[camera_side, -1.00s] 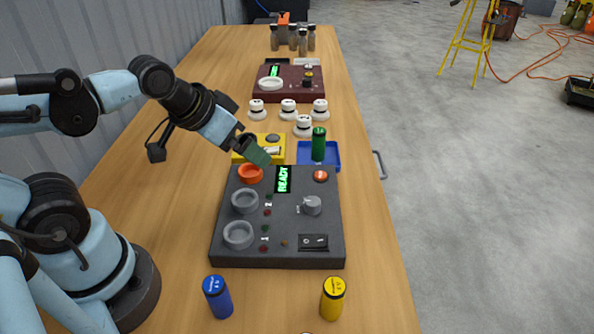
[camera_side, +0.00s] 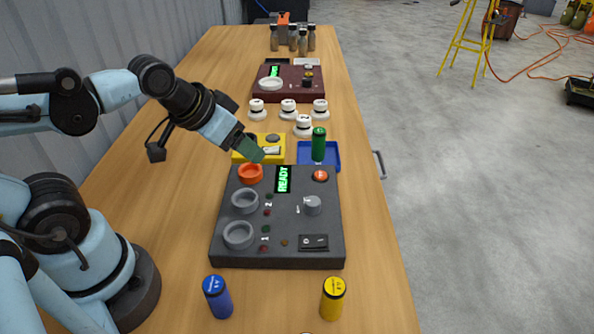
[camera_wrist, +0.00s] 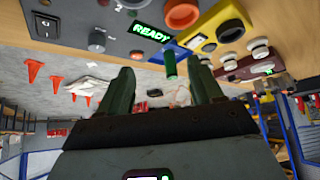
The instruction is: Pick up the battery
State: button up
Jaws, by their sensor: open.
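Three battery-like cylinders stand upright: a blue one (camera_side: 217,297) at the near left, a yellow one (camera_side: 332,298) at the near right, and a green one (camera_side: 318,145) in a blue tray (camera_side: 333,163). I cannot tell which is meant. The green one also shows in the wrist view (camera_wrist: 170,65), beyond and between my fingers. My gripper (camera_side: 255,153) hangs above the far left part of the grey console, left of the green cylinder and apart from it. In the wrist view its two green fingers (camera_wrist: 162,78) are spread and nothing is between them.
The grey console (camera_side: 285,255) has a READY display (camera_side: 283,180), round sockets and an orange ring (camera_side: 250,173). A yellow box (camera_side: 243,155) lies near my gripper. Several white round pieces (camera_side: 303,126) and a dark red console (camera_side: 289,91) stand farther back. The right table edge is clear.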

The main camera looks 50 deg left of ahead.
jog(key=w+r+g, duration=0.2)
jog(key=w+r, duration=0.2)
jog(key=w, duration=0.2)
jog(key=m+g, duration=0.2)
jog(key=g, duration=0.3)
send_over(318, 147)
jog(key=w+a, duration=0.1)
jog(key=a, duration=0.1)
jog(key=f, duration=0.4)
jog(key=shift+d+f, duration=0.2)
jog(key=shift+d, duration=0.05)
jog(key=shift+w+f, duration=0.25)
jog(key=shift+f, duration=0.2)
jog(key=f, duration=1.1)
jog(key=shift+s+d+f, duration=0.1)
jog(key=shift+d+f, duration=0.1)
jog(key=shift+f, duration=0.15)
jog(key=c, duration=1.2)
